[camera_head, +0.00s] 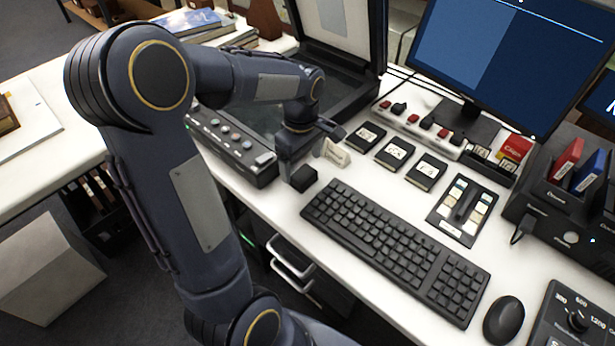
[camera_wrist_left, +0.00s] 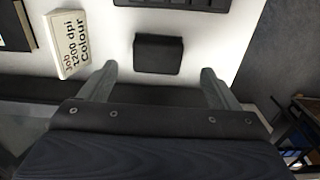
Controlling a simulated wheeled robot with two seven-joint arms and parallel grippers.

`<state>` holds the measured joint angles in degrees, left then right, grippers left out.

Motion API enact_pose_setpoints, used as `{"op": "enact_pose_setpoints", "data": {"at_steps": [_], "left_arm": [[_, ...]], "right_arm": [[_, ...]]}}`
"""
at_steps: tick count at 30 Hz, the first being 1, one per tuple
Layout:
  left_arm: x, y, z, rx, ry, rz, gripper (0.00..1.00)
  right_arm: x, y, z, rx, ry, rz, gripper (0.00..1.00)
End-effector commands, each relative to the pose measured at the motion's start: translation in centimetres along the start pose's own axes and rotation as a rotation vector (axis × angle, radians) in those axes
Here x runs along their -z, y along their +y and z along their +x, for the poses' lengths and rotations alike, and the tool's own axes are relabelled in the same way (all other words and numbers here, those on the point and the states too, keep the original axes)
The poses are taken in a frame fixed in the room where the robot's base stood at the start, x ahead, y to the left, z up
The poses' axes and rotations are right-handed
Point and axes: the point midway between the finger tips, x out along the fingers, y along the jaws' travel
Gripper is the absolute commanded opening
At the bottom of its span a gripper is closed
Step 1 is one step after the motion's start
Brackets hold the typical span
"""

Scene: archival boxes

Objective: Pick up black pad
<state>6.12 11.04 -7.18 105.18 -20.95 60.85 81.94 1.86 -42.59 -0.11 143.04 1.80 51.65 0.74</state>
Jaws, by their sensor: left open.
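My left gripper (camera_head: 308,163) is open and hangs close over the desk at the pad. In the left wrist view the open gripper (camera_wrist_left: 159,72) has a finger on each side, apart from the pad. Its height above the desk is hard to tell. My right gripper is out of view.
A black keyboard (camera_head: 395,250) lies right of the pad. A small label block (camera_wrist_left: 70,45) reading "1200 dpi Colour" stands close by. A control box (camera_head: 232,142) and scanner (camera_head: 345,100) are behind and left. The desk's front edge is near.

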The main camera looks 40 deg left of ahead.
Motion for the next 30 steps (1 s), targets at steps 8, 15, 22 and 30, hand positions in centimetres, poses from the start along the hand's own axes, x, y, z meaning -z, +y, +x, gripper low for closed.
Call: {"op": "enact_pose_setpoints", "data": {"at_steps": [8, 15, 22, 30], "left_arm": [[-0.2, 0.2, 4.2, 0.003, -0.001, 0.001, 0.84], [-0.2, 0.3, 4.8, -0.001, -0.001, 0.002, 0.84], [-0.2, 0.3, 4.8, -0.001, -0.001, 0.002, 0.67], [-0.2, 0.3, 4.8, -0.001, -0.001, 0.003, 0.35]], "right_arm": [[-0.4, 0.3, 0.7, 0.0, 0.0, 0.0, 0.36], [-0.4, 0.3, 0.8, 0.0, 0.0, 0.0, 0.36], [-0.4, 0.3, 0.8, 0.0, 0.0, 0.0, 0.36], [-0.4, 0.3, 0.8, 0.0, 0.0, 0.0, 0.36]]}}
